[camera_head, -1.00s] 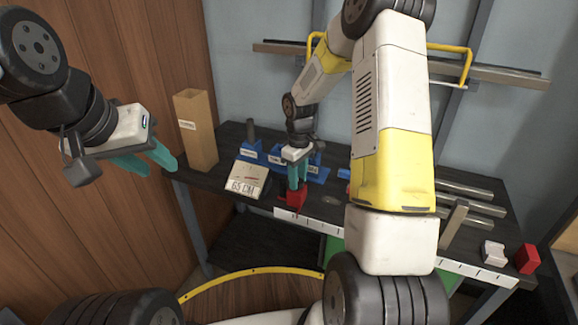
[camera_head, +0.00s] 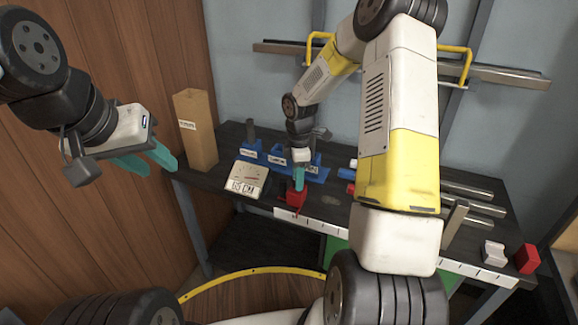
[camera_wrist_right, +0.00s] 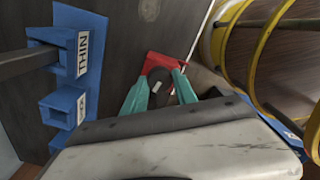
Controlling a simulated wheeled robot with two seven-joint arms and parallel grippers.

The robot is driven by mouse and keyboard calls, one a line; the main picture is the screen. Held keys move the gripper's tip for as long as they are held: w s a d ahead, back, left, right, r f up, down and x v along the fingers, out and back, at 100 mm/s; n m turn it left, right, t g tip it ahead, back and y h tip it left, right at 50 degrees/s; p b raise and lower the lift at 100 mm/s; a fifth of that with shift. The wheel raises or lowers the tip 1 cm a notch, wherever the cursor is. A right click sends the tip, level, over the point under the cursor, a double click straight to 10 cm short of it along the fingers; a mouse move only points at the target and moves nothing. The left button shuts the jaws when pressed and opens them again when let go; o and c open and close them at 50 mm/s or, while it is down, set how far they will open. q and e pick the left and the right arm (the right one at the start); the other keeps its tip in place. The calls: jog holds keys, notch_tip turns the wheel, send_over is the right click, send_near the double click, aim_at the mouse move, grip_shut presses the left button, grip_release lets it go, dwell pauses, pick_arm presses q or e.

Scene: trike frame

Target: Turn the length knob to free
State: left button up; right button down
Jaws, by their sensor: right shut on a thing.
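A red block (camera_head: 296,196) sits at the front edge of the dark workbench. In the right wrist view the red block (camera_wrist_right: 165,62) has a dark round knob (camera_wrist_right: 158,88) with a pale mark on it, which looks like the length knob. My right gripper (camera_head: 298,184) reaches down from above, and its teal fingers (camera_wrist_right: 161,83) straddle the knob, shut on it. Which setting the knob points to cannot be read. My left gripper (camera_head: 160,167) hangs open and empty at the left, beyond the bench's left end.
A gauge box (camera_head: 248,178) with a plate that seems to read "65 CM" stands left of the red block. Blue labelled holders (camera_head: 275,160) stand behind it. A tall tan box (camera_head: 195,130) is at the bench's left end. A white ruler strip (camera_head: 320,225) runs along the front edge.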

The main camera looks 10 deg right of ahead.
jog(key=shift+n, duration=0.4)
jog(key=c, duration=1)
grip_release()
jog(key=shift+o, duration=0.2)
jog(key=shift+r, duration=3.95)
